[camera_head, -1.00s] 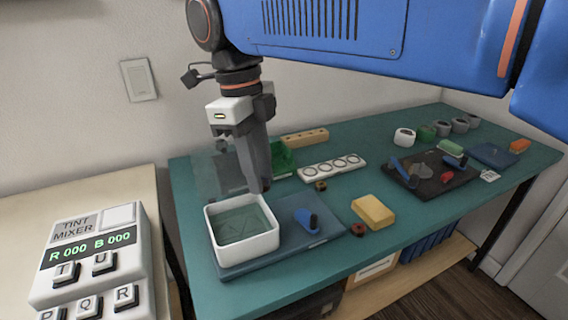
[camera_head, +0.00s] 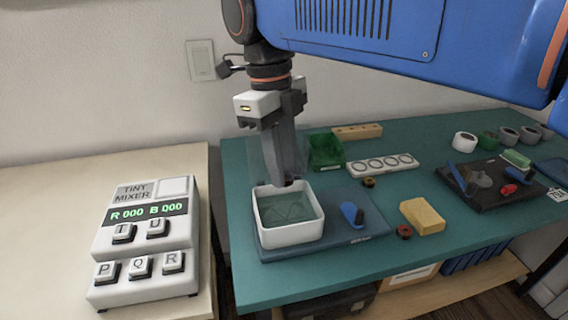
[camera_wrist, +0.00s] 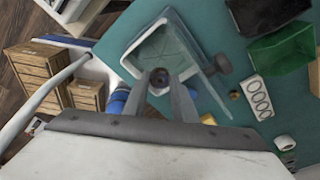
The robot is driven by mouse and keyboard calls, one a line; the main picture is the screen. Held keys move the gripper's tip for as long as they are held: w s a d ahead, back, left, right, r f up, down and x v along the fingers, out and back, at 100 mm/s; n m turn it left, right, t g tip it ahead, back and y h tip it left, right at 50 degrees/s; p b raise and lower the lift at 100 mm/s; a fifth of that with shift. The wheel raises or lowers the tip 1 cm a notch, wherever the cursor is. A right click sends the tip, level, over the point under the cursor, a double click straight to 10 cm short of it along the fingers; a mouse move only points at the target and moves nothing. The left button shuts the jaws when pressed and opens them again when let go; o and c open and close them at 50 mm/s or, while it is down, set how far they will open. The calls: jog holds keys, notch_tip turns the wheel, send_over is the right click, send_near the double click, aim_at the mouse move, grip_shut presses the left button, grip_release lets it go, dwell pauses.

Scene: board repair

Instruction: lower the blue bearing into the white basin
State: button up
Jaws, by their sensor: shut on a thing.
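The white basin (camera_head: 292,236) stands on a blue mat and has a greenish inside. It also shows in the wrist view (camera_wrist: 143,37). My gripper (camera_head: 288,181) points down at the basin's back side, seen against its rear rim; its height above the rim is hard to judge. In the wrist view my gripper (camera_wrist: 160,82) is shut on a small dark round piece (camera_wrist: 160,77), apparently the bearing, near one edge of the basin. It looks dark there, and its blue colour cannot be made out. In the head view the fingers mostly hide it.
A yellow sponge (camera_head: 422,216), a red ring (camera_head: 404,232), a white tray with round holes (camera_head: 382,165) and a green bin (camera_head: 325,152) are further right or behind.

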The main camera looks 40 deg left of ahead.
jog(key=shift+f, duration=0.1)
jog(key=shift+f, duration=2.65)
jog(key=shift+s+f, duration=0.1)
jog(key=shift+f, duration=0.05)
jog(key=o, duration=1.1)
jog(key=r, duration=0.6)
jog(key=a+r, duration=0.1)
jog(key=r, duration=0.5)
jog(key=a+r, duration=0.1)
jog(key=r, duration=0.5)
jog(key=shift+a+r, duration=0.15)
jog(key=shift+a, duration=0.05)
jog(key=shift+d, duration=0.1)
